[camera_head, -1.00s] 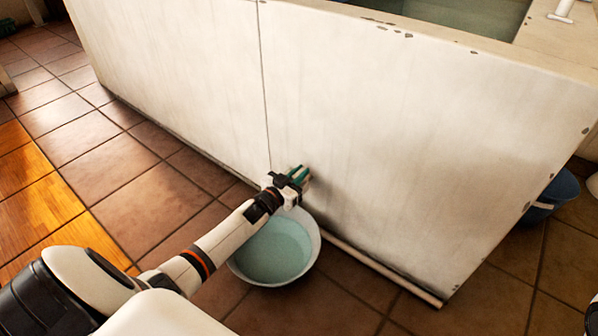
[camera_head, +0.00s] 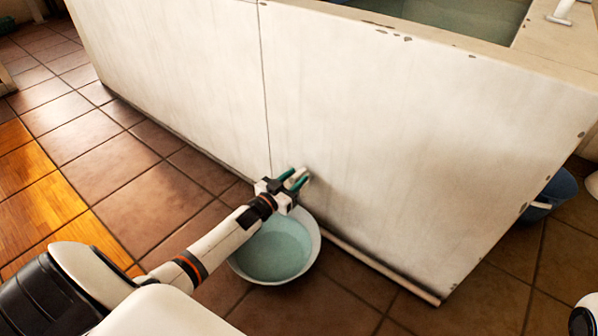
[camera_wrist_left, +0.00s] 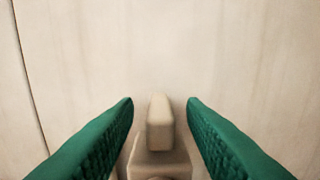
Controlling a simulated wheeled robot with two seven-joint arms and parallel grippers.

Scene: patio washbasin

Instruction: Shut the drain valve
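The drain valve is a small beige fitting with an upright, narrow handle (camera_wrist_left: 160,122) low on the basin's pale wall. In the left wrist view the handle stands between my two green fingers, with a gap on each side. In the head view the valve's pale tip (camera_head: 303,172) shows only slightly, mostly hidden by my gripper. My left gripper (camera_head: 294,178) is open at the wall, above the bowl. It also shows in the left wrist view (camera_wrist_left: 160,104). My right gripper is out of view.
A pale bowl (camera_head: 312,262) of bluish water stands on the tiled floor under my left gripper. A pipe (camera_head: 375,264) runs along the wall's foot. A blue bucket (camera_head: 558,190) stands beyond the wall's right end. The basin (camera_head: 455,12) holds water.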

